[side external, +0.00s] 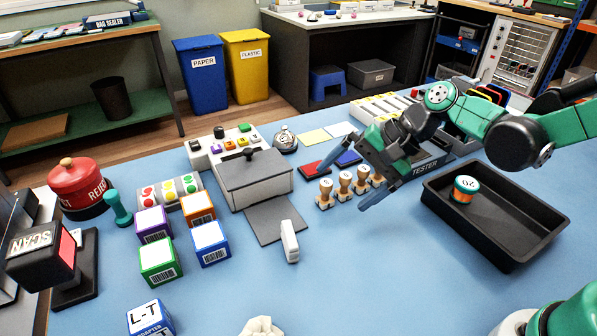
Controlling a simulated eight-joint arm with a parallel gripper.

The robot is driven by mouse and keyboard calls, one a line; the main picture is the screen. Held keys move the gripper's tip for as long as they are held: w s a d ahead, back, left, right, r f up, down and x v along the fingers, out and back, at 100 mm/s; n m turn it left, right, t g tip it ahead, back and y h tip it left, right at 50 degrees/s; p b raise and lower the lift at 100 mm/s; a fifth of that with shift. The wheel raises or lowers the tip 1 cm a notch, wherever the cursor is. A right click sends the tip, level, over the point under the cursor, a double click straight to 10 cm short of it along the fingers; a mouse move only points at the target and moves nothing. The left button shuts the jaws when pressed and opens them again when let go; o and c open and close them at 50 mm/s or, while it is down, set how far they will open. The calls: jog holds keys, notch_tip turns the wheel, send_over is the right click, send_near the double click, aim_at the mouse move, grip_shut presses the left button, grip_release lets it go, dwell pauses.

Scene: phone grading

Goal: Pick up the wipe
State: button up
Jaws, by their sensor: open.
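A crumpled white cloth, which looks like the wipe (262,327), lies on the blue table at the bottom edge of the side external view. The frame cuts off its lower part. My gripper (364,180) is open and appears empty. It hangs above the table near the wooden-handled stamps, well behind and to the right of the cloth, and is not touching it.
A black tray (505,255) holding a round tin (466,188) stands on the right. A grey lidded box (258,186), a white upright object (289,241), coloured boxes (157,258) and stamps (344,185) stand behind the cloth. The table right of the cloth is clear.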

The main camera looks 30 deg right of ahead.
aim_at(290, 232)
jog(key=a+f+m+g+y, duration=0.1)
jog(key=a+f+m+y, duration=0.1)
jog(key=w+a+f+m+g+y, duration=0.1)
jog(key=a+f+m+y, duration=0.1)
jog(key=m, duration=0.1)
jog(key=shift+f+y, duration=0.4)
jog(key=shift+s+a+f+m+g+y, duration=0.25)
jog(key=shift+a+f+m+g+y, duration=0.1)
jog(key=shift+f+m+y, duration=0.2)
jog(key=shift+a+f, duration=0.1)
jog(key=shift+a, duration=0.15)
jog(key=shift+x, duration=2.65)
jog(key=shift+w, duration=0.1)
jog(key=c, duration=1)
